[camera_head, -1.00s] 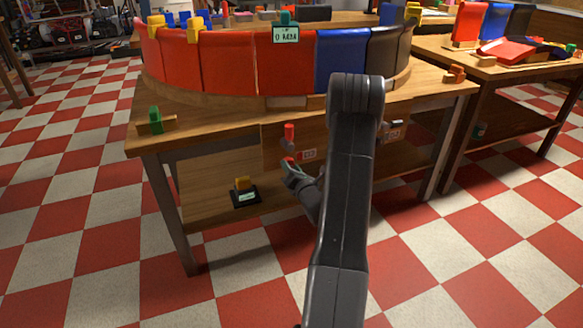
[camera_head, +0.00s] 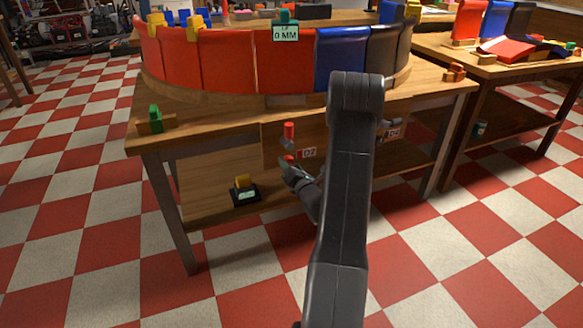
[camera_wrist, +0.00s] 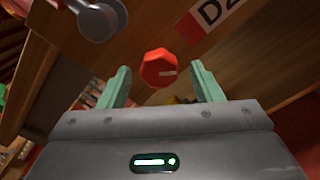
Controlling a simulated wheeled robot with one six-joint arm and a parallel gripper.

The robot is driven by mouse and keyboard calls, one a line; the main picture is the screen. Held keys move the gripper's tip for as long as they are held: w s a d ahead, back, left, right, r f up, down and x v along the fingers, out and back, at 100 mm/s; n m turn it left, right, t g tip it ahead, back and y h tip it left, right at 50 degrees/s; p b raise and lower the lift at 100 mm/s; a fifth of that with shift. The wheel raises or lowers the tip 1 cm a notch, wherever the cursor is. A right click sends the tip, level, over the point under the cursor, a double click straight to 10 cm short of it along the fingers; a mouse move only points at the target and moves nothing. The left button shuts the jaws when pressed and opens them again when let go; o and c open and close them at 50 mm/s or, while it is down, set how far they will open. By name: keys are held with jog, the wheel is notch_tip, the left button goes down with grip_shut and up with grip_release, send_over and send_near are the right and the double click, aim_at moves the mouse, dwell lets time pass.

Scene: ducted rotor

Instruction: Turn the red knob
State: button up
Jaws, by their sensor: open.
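The red knob (camera_wrist: 159,68) is eight-sided with a pale line on its face, and it sits on a wooden panel. In the wrist view it lies ahead of and between the two green fingers of my gripper (camera_wrist: 158,88), which are apart with nothing between their tips. I cannot tell the exact gap from the fingertips to the knob. In the head view the knob (camera_head: 289,158) shows as a small red spot just above my gripper (camera_head: 285,166), below a red-capped grey part (camera_head: 289,136).
A red and white label (camera_wrist: 208,18) is right of the knob, and a grey metal lever (camera_wrist: 98,20) is at its upper left. A yellow block on a black base (camera_head: 244,190) stands on the lower shelf. Curved red, blue and black panels (camera_head: 230,62) stand on the table.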

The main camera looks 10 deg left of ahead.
jog(key=p+v, duration=0.2)
jog(key=v, duration=1.1)
jog(key=shift+s+d, duration=0.25)
jog(key=shift+s, duration=0.1)
jog(key=b+x, duration=0.2)
jog(key=x, duration=1.2)
jog(key=shift+s, duration=0.1)
